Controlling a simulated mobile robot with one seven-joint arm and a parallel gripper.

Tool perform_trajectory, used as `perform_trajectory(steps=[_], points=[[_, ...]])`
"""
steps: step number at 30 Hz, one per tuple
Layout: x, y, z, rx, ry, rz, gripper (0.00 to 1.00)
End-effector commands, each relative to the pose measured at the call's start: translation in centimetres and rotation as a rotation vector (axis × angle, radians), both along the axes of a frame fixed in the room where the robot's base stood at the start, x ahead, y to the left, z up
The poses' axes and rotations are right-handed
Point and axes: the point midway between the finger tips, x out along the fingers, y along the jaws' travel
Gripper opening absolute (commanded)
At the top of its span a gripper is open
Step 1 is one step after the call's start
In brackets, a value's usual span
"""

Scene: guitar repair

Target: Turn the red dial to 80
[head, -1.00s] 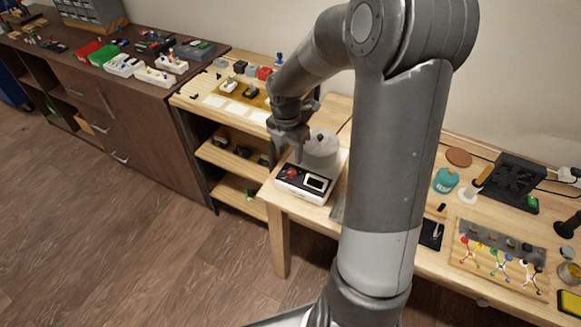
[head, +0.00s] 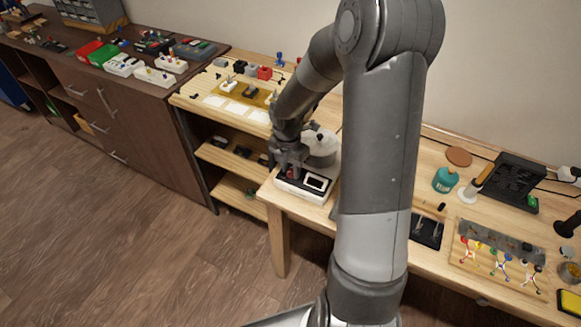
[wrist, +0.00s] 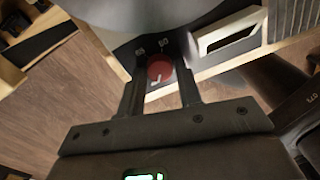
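The red dial (wrist: 160,70) is on the dark front panel of a white device (head: 303,193) with a small display window (head: 316,183) and a round grey-white top. The device stands at the left end of the wooden table. In the wrist view the dial has a pale pointer mark, with small numbers on the panel that I cannot read surely. My gripper (wrist: 160,88) points at the panel with one finger on each side of the dial. The fingers are apart, and I cannot tell whether they touch it. In the head view the gripper (head: 290,168) mostly covers the dial.
A wooden bench (head: 181,98) with pedals and small parts stands behind, left of the device. A teal jar (head: 445,180), a black tray (head: 427,231) and a board with coloured wires (head: 495,264) lie to the right on the table. My arm crosses the middle.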

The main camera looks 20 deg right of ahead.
Motion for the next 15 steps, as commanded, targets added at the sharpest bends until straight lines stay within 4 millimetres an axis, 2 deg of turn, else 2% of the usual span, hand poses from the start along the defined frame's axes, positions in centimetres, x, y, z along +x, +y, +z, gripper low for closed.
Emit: perform_trajectory(steps=[1, 10, 15], points=[[0.01, -0.01, 0.01, 0.000, 0.000, 0.000, 0.28], [0.01, -0.01, 0.02, 0.000, 0.000, 0.000, 0.04], [0.01, -0.01, 0.03, 0.000, 0.000, -0.008, 0.04]])
